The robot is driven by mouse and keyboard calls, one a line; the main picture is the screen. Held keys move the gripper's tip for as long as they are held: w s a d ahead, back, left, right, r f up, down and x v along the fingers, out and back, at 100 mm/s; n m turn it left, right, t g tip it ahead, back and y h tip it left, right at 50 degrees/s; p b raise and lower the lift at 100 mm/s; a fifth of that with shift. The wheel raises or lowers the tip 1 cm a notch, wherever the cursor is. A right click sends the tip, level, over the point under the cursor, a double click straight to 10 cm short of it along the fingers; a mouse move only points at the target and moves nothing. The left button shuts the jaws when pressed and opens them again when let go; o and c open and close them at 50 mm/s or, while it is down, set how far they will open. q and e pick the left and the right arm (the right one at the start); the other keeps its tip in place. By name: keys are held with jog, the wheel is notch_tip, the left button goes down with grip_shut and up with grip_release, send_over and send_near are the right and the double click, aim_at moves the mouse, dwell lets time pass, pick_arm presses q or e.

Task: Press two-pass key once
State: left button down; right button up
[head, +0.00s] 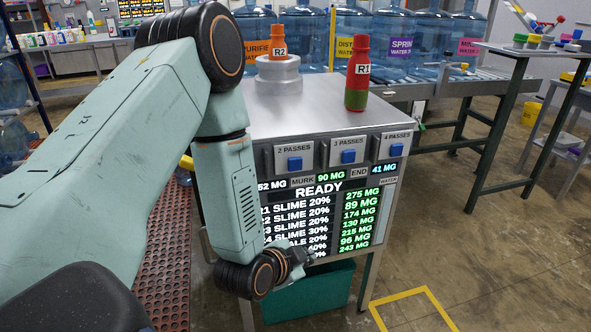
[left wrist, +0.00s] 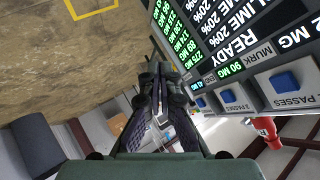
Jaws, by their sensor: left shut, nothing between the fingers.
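The two-pass key (head: 295,163) is a blue square button under the label "2 PASSES", at the left of a row of keys on the front of a metal machine (head: 318,112). It also shows at the right in the left wrist view (left wrist: 284,82). My left gripper (head: 302,257) is shut and empty, below the keys by the lower part of the screen. In the left wrist view its fingers (left wrist: 160,78) are together, apart from the key. My right gripper is not in view.
Blue keys for 3 passes (head: 348,157) and 4 passes (head: 396,150) sit to the right. The screen (head: 322,215) reads READY. A red bottle R1 (head: 357,80) and orange bottle R2 (head: 280,44) stand on top. A green bin (head: 310,295) is below.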

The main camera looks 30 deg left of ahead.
aim_at(295, 165)
pick_arm(q)
jog(key=w+a+r+m+t, duration=0.1)
jog(key=w+a+r+t, duration=0.1)
jog(key=r, duration=0.3)
jog(key=w+a+r+m+t+y, duration=0.1)
jog(key=w+a+r+m+t, duration=0.1)
jog(key=w+r, duration=0.3)
jog(key=shift+w+a+r+t, duration=0.15)
jog(key=shift+a+r+t, duration=0.15)
jog(key=shift+r, duration=0.05)
jog(key=shift+w+a, duration=1.4)
jog(key=shift+a, duration=0.25)
jog(key=shift+w+a, duration=1.4)
jog(key=shift+a, duration=0.25)
jog(key=shift+w+a+p, duration=0.3)
